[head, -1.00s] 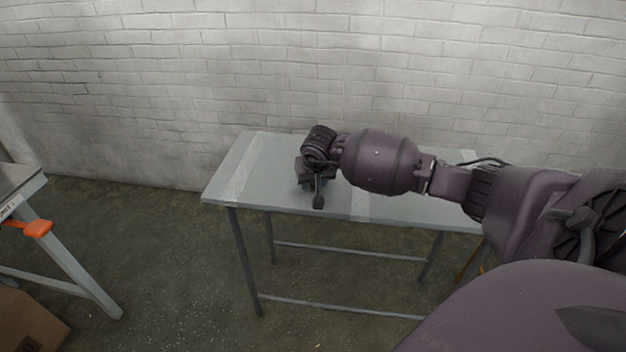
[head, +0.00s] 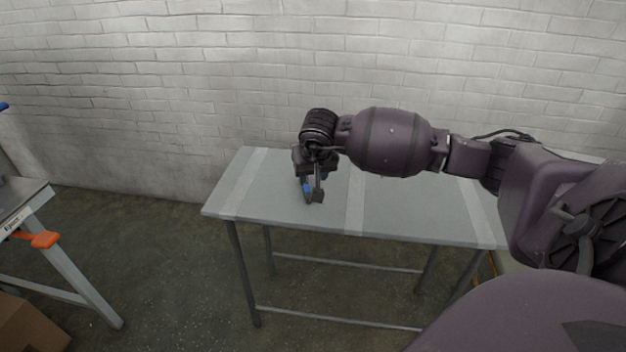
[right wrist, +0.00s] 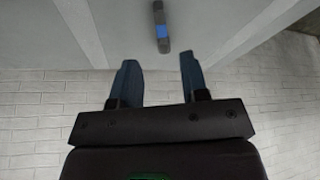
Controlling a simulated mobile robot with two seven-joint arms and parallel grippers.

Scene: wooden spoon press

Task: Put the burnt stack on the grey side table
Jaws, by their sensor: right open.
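The grey side table (head: 400,215) stands against the wall in the head view; its grey top also fills the upper part of the right wrist view (right wrist: 120,25). A small dark bar with a blue band (right wrist: 161,27), which I take to be the burnt stack, lies on it. Its blue part shows beside my gripper in the head view (head: 307,188). My right gripper (head: 313,192) is over the left part of the table. In the right wrist view its two fingers (right wrist: 157,72) are apart and empty, with the bar beyond their tips. My left gripper is out of view.
The tabletop is bare left and right of my gripper. A white brick wall (head: 180,90) is close behind it. Another workbench (head: 30,200) with an orange handle (head: 44,239) stands at far left, a cardboard box (head: 30,325) below it. Open floor lies between.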

